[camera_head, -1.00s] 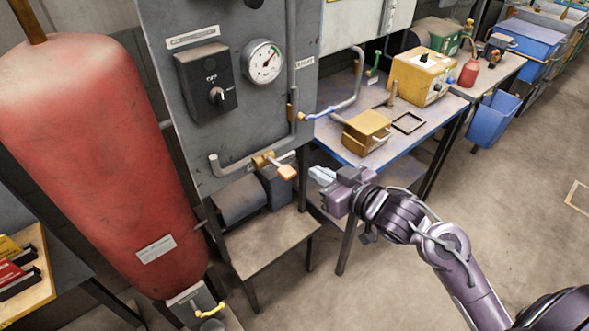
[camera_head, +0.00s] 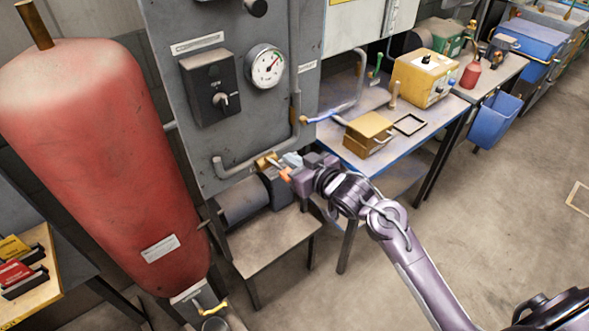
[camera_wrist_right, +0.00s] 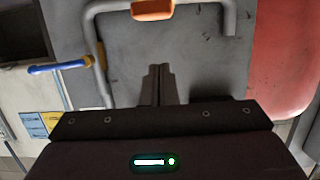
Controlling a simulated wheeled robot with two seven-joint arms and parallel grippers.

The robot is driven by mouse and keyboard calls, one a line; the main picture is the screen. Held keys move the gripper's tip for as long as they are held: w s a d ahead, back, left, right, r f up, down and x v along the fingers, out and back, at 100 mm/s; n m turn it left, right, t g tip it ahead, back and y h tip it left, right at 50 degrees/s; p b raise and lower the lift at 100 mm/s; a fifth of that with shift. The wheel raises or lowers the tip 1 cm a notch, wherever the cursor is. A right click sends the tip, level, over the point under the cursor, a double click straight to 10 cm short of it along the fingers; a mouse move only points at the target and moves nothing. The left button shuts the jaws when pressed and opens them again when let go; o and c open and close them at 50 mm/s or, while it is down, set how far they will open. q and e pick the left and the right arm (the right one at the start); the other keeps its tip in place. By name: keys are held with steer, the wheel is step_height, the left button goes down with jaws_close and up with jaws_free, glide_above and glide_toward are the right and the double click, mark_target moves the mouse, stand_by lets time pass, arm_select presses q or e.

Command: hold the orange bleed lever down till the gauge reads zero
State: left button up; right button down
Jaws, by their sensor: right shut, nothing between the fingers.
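The orange bleed lever (camera_head: 285,174) sits on a brass valve (camera_head: 266,162) at the low edge of the grey panel; its orange end also shows at the top of the right wrist view (camera_wrist_right: 152,10). My right gripper (camera_head: 291,160) is shut and empty, close beside the lever and partly covering it in the head view. In the wrist view its fingertips (camera_wrist_right: 159,70) appear apart from the orange end. The round white gauge (camera_head: 266,67) has its needle toward the upper right, off to one side; the numbers are too small to read. My left gripper is not in view.
A large red tank (camera_head: 95,160) stands left of the grey panel (camera_head: 230,135). A pipe with a blue lever (camera_head: 325,116) is right of the valve. A low stand (camera_head: 265,245) is below the lever.

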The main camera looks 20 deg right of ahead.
steer(key=f, duration=0.4)
steer(key=shift+s, duration=0.2)
steer(key=shift+s+d+f+t+y+b, duration=0.15)
steer(key=shift+f+t+y+b, duration=0.3)
steer(key=shift+f+t+b, duration=1.8)
steer(key=shift+s+f+t+y+b, duration=0.1)
steer(key=shift+f+t+y+b, duration=0.35)
steer(key=shift+b, duration=3.55)
steer(key=shift+f, duration=0.1)
stand_by(1.1)
